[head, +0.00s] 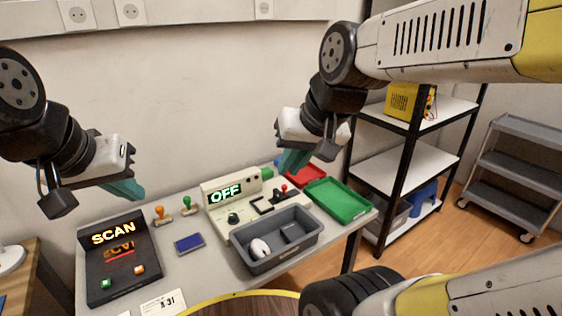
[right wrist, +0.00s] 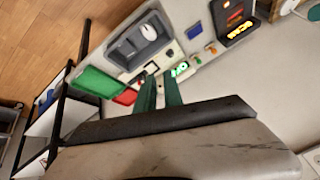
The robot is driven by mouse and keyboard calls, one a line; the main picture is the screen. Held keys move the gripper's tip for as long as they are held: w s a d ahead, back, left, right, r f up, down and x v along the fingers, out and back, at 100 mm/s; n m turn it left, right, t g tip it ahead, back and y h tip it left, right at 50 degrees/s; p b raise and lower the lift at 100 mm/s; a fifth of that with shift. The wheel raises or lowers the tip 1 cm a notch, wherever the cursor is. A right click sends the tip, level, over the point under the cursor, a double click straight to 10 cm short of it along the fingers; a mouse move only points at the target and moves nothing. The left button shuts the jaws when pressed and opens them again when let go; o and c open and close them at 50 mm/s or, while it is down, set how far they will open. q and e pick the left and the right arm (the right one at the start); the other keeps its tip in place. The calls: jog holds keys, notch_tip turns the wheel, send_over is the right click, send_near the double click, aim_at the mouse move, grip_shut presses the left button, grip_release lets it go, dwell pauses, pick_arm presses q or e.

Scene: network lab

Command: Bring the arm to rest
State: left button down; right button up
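My left gripper (head: 124,189) hangs in the air at the left in the head view, above the black scan unit. Its teal fingers overlap there, so their gap is hidden; I see nothing held. My right gripper (head: 292,161) is in the air above the back right of the table, fingers pointing down. In the right wrist view its two green fingers (right wrist: 159,92) stand a little apart with nothing between them. Both grippers look clear of the table and its objects.
The table holds the scan unit (head: 119,255), a panel reading OFF (head: 224,194), a grey bin (head: 283,265) with a white item inside, a green tray (head: 339,202), a red tray (head: 305,174) and stamps (head: 189,206). A shelf rack (head: 400,161) and grey cart (head: 507,178) stand right.

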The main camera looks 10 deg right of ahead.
jog(key=shift+s+r+n+t, duration=0.15)
jog(key=shift+s+n+t, duration=0.15)
jog(key=shift+s+n, duration=0.55)
